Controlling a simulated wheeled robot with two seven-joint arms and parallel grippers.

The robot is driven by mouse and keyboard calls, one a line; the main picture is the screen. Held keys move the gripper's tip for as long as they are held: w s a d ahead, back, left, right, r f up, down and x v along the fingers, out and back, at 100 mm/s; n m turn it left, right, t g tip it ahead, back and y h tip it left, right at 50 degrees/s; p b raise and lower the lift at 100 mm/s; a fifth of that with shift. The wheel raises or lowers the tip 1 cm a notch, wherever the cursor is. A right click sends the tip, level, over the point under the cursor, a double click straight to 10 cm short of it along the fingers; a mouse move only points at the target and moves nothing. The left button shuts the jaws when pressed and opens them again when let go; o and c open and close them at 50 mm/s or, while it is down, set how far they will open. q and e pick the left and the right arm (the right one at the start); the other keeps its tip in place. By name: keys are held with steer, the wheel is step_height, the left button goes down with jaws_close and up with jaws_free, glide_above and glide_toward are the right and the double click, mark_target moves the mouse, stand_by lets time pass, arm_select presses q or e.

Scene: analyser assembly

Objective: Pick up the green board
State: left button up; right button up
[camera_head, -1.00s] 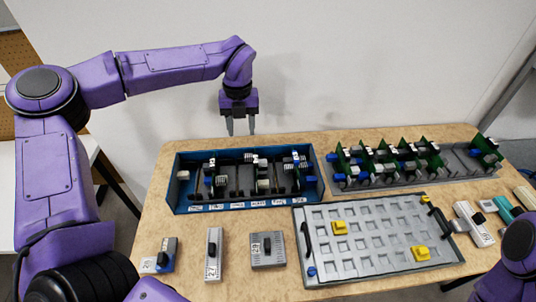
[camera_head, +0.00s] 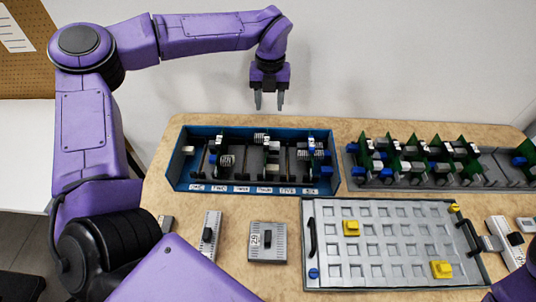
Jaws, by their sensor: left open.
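Several green boards (camera_head: 418,146) stand upright in a grey rack (camera_head: 487,164) at the back right of the table, with grey and blue connectors on them. One green board (camera_head: 527,149) stands apart at the rack's right end. My left gripper (camera_head: 269,102) hangs fingers down, open and empty, above the table's back edge, left of the rack and beyond the blue box. My right gripper is not in view; only a piece of purple arm shows at the bottom right corner.
A blue box (camera_head: 253,188) with dark boards and labelled slots stands at the back left. Grey modules (camera_head: 267,241) lie at the front. A white wall rises close behind the table.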

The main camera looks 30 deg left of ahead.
arm_select(q)
steer(key=b, duration=0.3)
glide_toward(267, 138)
step_height(267, 138, down, 9)
steer(key=p, duration=0.3)
steer(key=shift+s+a+p, duration=0.1)
steer(key=shift+s+p, duration=0.05)
steer(key=shift+p, duration=0.15)
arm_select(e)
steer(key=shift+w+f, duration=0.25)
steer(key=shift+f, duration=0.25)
arm_select(q)
jaws_close()
